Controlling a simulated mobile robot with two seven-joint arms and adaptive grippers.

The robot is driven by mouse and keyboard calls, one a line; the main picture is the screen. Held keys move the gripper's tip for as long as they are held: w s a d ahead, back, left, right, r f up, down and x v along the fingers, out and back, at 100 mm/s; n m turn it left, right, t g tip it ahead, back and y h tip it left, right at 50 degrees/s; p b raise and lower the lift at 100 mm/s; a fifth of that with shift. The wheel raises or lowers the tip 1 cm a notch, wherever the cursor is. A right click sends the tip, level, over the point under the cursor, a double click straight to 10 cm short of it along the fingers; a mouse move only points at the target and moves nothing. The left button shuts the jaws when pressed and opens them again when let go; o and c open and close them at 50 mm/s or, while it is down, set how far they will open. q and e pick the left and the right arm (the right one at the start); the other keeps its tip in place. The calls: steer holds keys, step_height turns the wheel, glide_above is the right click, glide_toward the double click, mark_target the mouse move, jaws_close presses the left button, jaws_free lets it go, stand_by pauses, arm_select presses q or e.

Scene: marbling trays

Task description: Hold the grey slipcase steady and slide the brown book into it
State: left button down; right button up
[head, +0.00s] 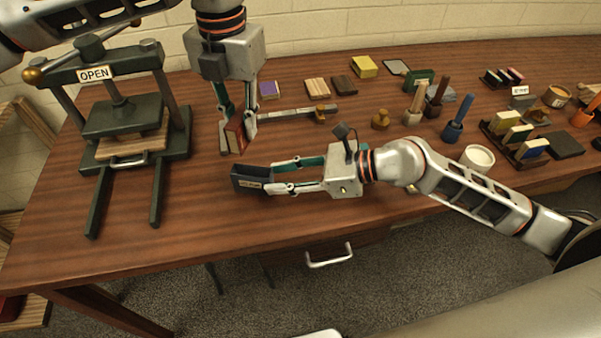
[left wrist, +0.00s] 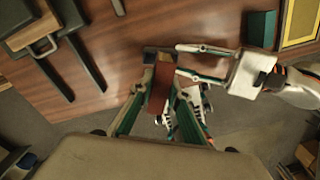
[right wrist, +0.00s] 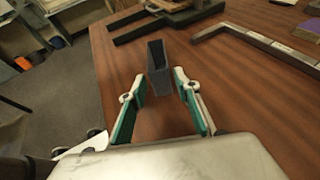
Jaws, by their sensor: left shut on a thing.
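The reddish-brown book (head: 236,137) is held in my left gripper (head: 238,120), whose fingers close on its two sides. In the left wrist view the book (left wrist: 160,90) hangs between the fingers. The dark grey slipcase (head: 246,179) stands on the table nearer the front edge, apart from the book in the head view. Its hollow opening shows in the right wrist view, where the slipcase (right wrist: 159,62) is at the fingertips. My right gripper (head: 272,176) is open, with a finger to either side of the slipcase and visible gaps. The book partly hides the slipcase in the left wrist view.
A dark press (head: 120,117) with an OPEN sign stands at the left. A metal straightedge (head: 285,115) lies behind the left gripper. Brushes, blocks, a white pot (head: 478,157) and racks fill the right side. The table (head: 150,250) is clear at the front left.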

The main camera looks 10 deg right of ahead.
mark_target(259, 180)
steer(key=x, duration=0.5)
steer(key=shift+w+a, duration=0.15)
steer(key=shift+a, duration=0.15)
jaws_close()
stand_by(0.9)
